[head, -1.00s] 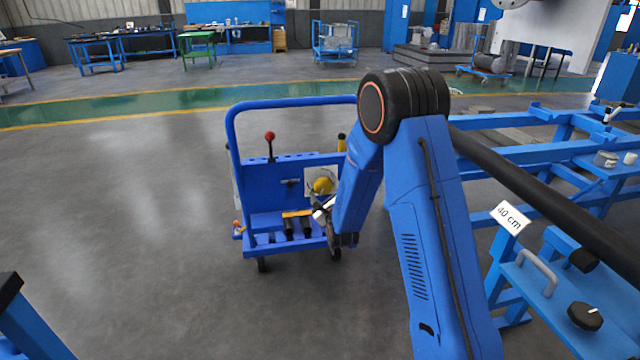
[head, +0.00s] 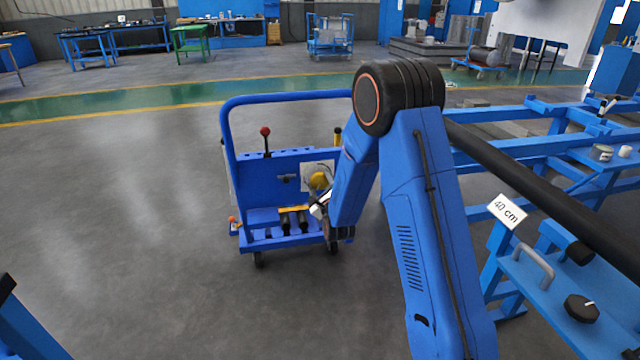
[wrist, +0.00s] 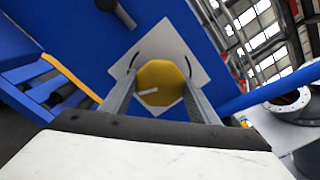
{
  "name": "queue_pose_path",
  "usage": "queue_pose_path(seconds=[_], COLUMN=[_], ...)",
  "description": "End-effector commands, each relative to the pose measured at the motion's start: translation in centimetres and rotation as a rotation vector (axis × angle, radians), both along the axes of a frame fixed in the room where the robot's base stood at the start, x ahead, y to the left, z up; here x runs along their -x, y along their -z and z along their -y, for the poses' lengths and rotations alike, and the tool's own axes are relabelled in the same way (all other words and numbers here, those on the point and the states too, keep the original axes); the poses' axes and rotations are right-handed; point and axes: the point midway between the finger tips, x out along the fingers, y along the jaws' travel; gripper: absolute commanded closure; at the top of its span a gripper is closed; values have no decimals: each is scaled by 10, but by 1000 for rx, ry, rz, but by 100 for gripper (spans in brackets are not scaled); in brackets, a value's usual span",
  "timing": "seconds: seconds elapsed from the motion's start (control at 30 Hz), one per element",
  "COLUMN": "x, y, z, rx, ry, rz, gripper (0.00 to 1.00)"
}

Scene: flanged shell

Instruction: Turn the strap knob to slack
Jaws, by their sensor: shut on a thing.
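A yellow faceted knob (wrist: 165,72) with a white pointer line sits on a white plate (wrist: 170,40) with dark arc marks. The plate is on the blue panel of a wheeled cart. In the wrist view the pointer lies toward the left, slightly down. My gripper (wrist: 160,86) has one finger on each side of the knob and is shut on it. I see no readable slack label.
A blue frame with a black knob (head: 581,308) and a "40 cm" sign (head: 507,211) stands at right.

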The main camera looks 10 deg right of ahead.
Motion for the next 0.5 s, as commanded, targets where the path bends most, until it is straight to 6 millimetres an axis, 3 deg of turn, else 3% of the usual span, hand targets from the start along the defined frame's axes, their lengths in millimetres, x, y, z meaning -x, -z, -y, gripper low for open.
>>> queue_pose_path(seconds=[0.5], x=[0], y=[1], z=[0], rx=[397], ry=[-1], rz=[-1], gripper=[68])
